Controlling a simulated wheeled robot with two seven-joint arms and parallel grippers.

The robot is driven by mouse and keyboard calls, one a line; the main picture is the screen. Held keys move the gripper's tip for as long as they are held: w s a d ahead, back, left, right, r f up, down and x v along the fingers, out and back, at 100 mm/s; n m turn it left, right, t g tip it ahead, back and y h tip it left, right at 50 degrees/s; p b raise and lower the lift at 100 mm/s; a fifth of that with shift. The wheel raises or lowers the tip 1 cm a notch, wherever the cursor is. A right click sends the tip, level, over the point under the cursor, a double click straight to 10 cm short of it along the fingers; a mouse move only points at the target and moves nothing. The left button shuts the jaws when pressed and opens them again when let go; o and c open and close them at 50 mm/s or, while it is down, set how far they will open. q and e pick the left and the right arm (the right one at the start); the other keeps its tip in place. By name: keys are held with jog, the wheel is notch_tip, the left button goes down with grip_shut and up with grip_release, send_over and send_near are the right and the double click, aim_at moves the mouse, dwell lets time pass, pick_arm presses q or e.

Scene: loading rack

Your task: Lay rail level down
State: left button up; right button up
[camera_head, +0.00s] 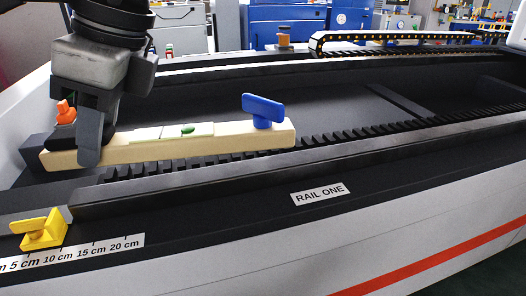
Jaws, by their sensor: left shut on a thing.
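The rail level (225,147) is a long cream bar with a pale panel and a small green vial in its middle. A blue T-shaped handle (263,109) stands on its right end and an orange knob (66,112) shows at its left end. My left gripper (92,145) comes down from the upper left and is shut on the level's left part. The level lies roughly along the toothed rack, its right end over or at the teeth. I cannot tell whether it touches the rail. My right gripper is not in view.
The dark rail labelled "RAIL ONE" (318,195) runs along the front. A yellow stop (40,232) sits by a centimetre scale (90,254) at the lower left. A cable chain (390,39) and an orange-topped post (284,40) stand at the back. The rail to the right is clear.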

pick_arm(q)
jog(key=shift+w+r+n, duration=0.2)
jog(key=shift+n, duration=0.4)
jog(key=shift+w+d+g, duration=0.1)
jog(key=shift+w+g, duration=0.2)
jog(key=w+d+f+p, duration=0.2)
jog(key=w+d+f, duration=0.15)
jog(key=w, duration=0.35)
send_over(191, 177)
jog(key=f, duration=0.4)
jog(key=shift+s+d+f, duration=0.3)
jog(key=shift+d+f, duration=0.1)
jog(key=shift+w+d+f, duration=0.2)
jog(key=shift+w+f, duration=0.1)
jog(key=shift+f, duration=0.1)
jog(key=f, duration=0.3)
jog(key=shift+w+d+f, duration=0.1)
jog(key=shift+w+f, duration=0.15)
jog(key=shift+f, duration=0.15)
jog(key=o, duration=1.1)
jog(key=shift+o, duration=0.2)
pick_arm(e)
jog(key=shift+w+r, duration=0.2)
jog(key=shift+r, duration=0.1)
